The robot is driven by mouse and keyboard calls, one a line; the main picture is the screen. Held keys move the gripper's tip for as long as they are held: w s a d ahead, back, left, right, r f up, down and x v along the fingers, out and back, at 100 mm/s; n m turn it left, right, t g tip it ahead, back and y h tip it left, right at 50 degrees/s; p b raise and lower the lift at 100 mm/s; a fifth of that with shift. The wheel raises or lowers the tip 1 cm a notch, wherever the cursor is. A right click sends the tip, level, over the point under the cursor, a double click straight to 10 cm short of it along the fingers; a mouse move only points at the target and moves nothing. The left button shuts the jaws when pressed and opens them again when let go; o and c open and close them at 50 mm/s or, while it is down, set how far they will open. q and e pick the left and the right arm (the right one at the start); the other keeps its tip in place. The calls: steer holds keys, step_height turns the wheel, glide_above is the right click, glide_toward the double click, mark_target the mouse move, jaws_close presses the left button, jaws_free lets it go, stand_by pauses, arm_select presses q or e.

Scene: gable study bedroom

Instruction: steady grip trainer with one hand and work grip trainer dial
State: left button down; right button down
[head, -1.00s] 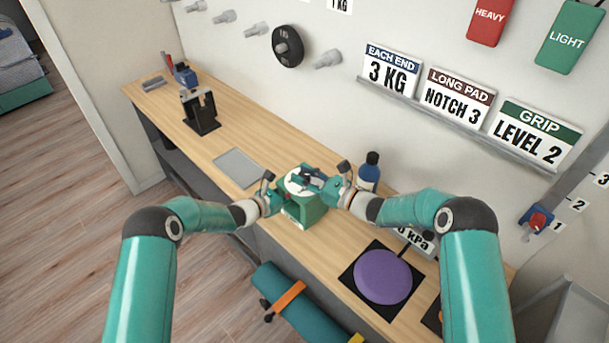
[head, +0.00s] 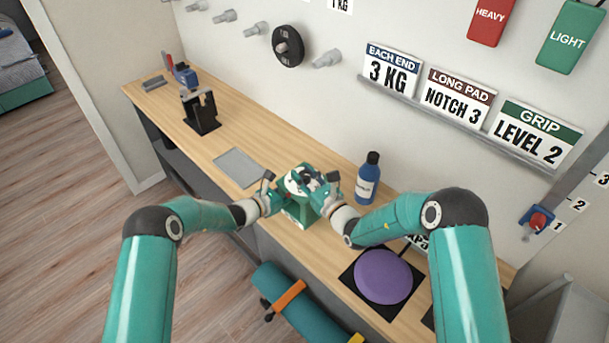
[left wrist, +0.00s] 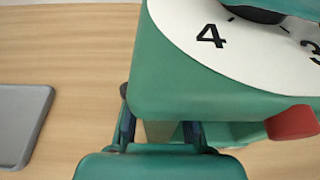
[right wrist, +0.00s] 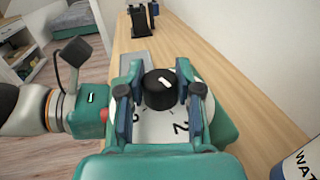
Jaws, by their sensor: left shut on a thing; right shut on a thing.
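The grip trainer (head: 297,215) is a green block with a white numbered dial face on top. It stands on the wooden bench, between my two grippers. My left gripper (head: 275,200) is shut on the trainer's body from the left; the left wrist view shows its fingers against the green body (left wrist: 200,70). My right gripper (head: 313,182) is over the top and shut on the black dial knob (right wrist: 159,90), which has a white pointer mark. In the right wrist view the numeral 2 shows on the dial face (right wrist: 165,125); other numerals are partly hidden by the fingers. A Grip sign (head: 535,135) reads Level 2.
A blue bottle (head: 368,178) stands close behind my right arm. A grey flat plate (head: 238,168) lies left of the trainer. A purple disc (head: 383,277) on a black mat is at the right. A black stand (head: 202,112) is farther back.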

arm_select(q)
steer(key=shift+d, duration=0.1)
arm_select(e)
steer(key=c, duration=0.7)
jaws_free()
steer(key=shift+c, duration=0.2)
steer(key=v, duration=1.2)
steer(key=shift+f, duration=0.1)
arm_select(q)
steer(key=c, duration=0.9)
jaws_free()
